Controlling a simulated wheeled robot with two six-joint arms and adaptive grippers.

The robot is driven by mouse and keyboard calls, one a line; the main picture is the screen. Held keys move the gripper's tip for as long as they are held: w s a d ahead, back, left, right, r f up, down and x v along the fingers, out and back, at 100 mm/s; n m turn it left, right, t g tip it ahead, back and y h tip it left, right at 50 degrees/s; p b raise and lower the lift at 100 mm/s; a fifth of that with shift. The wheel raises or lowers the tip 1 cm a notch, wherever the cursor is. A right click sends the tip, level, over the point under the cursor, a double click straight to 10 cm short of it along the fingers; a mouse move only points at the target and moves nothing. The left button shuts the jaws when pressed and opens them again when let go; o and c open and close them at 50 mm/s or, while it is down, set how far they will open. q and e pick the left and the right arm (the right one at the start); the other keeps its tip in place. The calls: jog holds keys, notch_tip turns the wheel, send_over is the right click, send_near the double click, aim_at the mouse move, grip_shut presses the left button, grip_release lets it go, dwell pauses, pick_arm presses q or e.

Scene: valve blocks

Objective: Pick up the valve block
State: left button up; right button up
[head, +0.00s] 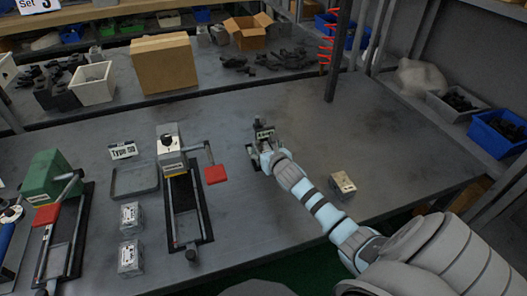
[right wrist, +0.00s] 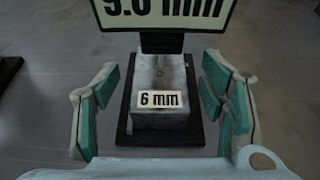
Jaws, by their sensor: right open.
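My right gripper (head: 264,148) is at mid-table with its jaws open. In the right wrist view its two teal-padded fingers (right wrist: 161,85) stand on either side of a grey metal block (right wrist: 162,78) labelled "6 mm", with gaps at both sides. That block rests on a black base (right wrist: 125,140) in front of a sign reading "9.0 mm". A loose metallic block (head: 343,185) lies on the table right of my right forearm. Two similar grey blocks with white labels, an upper one (head: 130,217) and a lower one (head: 131,258), stand at the left. My left gripper is out of view.
A clamp fixture (head: 187,205) with a red handle stands left of centre, beside an empty grey tray (head: 135,180). A green machine (head: 54,178) is farther left. A dark post (head: 337,50) rises at the back. The table's right part is mostly clear.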

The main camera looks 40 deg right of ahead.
jog(key=shift+w+d+f, duration=0.1)
jog(key=shift+w, duration=0.25)
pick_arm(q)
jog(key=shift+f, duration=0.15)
pick_arm(e)
jog(key=shift+c, duration=0.6)
